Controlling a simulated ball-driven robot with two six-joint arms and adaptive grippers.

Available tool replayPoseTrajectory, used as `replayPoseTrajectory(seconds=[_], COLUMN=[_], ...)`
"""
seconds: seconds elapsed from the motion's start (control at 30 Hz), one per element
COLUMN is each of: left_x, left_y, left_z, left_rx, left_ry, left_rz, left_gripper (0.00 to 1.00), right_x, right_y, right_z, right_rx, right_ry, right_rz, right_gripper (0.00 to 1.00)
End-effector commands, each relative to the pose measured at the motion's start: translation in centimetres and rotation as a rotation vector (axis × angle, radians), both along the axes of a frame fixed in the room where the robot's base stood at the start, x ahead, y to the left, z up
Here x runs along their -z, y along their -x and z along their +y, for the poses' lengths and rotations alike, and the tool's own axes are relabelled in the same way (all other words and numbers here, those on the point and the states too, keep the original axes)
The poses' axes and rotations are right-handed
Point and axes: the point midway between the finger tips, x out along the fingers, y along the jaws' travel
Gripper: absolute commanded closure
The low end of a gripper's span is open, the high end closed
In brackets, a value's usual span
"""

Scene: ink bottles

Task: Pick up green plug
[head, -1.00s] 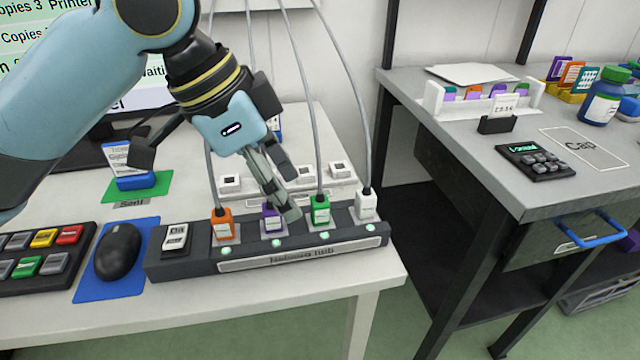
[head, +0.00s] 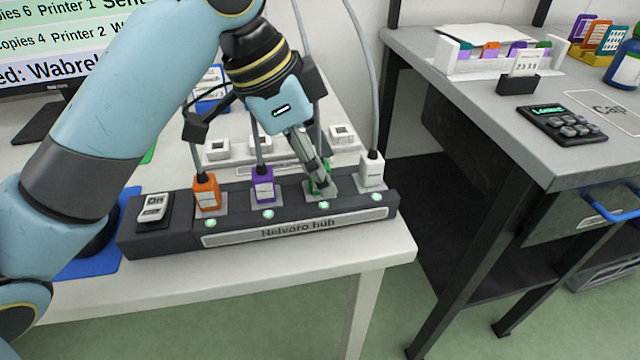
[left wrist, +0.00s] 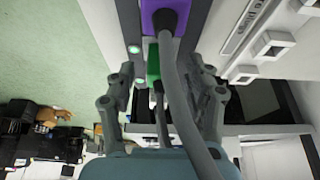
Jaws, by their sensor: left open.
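The green plug (head: 327,166) sits in the black hub (head: 225,245), between the purple and white plugs, mostly hidden behind my left gripper (head: 322,186). In the left wrist view the green plug (left wrist: 153,62) shows between the two spread fingers of my left gripper (left wrist: 166,78), its cable running toward the camera. The fingers are open and do not appear closed on it; contact is hard to tell. My right gripper is not in view.
A purple plug (head: 263,186) and an orange plug (head: 207,193) stand to the left, a white plug (head: 372,173) close on the right. Their grey cables rise near my arm. White sockets (head: 218,149) lie behind the hub. A grey desk (head: 470,100) stands right.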

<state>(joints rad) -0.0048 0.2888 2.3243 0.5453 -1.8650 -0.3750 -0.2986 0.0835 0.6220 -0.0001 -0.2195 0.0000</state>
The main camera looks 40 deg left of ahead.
Motion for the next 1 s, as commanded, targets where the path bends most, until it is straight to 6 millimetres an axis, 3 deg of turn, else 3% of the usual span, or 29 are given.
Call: replayPoseTrajectory(seconds=[0.1, 0.33, 0.7, 1.0], left_x=[1.0, 0.9, 0.9, 0.8], left_y=[-0.2, -0.3, -0.3, -0.3], left_z=[-0.3, -0.2, -0.2, -0.2], left_rx=[0.000, 0.000, 0.000, 0.000], left_ry=[0.000, -0.002, -0.002, -0.002], left_rz=[0.001, -0.001, -0.001, -0.001], left_gripper=[0.48, 0.49, 0.98, 1.00], right_x=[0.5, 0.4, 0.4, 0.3], right_y=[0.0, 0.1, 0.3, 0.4], right_z=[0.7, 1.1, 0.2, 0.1], right_rx=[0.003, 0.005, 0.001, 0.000], right_ry=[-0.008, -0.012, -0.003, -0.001], right_rz=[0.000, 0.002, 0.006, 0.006], right_gripper=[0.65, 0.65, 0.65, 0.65])
